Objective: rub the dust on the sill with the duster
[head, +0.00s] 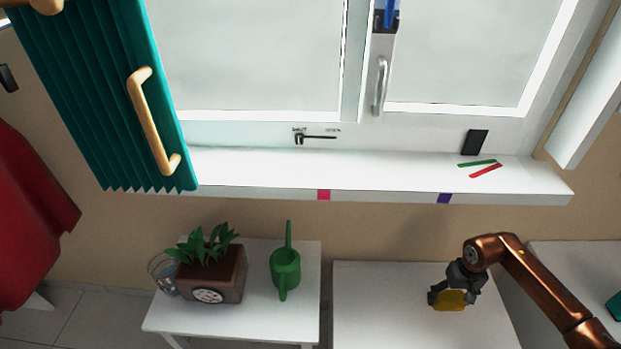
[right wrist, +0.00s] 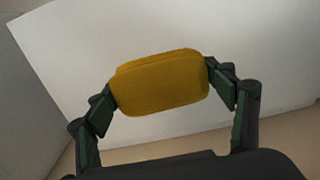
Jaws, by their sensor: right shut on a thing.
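The yellow duster (head: 449,301) is held in my right gripper (head: 453,296), above the white table at the lower right. In the right wrist view the duster (right wrist: 160,82) is a rounded yellow block gripped at both ends by the fingers. The white sill (head: 385,175) runs under the window, behind and above my right gripper in the head view, and the duster is apart from it. I cannot make out the dust on its white surface. My left gripper is not in view.
Red and green strips (head: 484,170) and a black block (head: 475,142) are at the sill's right. Pink (head: 324,195) and purple (head: 444,198) marks are on its front edge. A teal curtain (head: 100,90) covers its left end. A planter (head: 212,278) and green watering can (head: 286,268) stand below.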

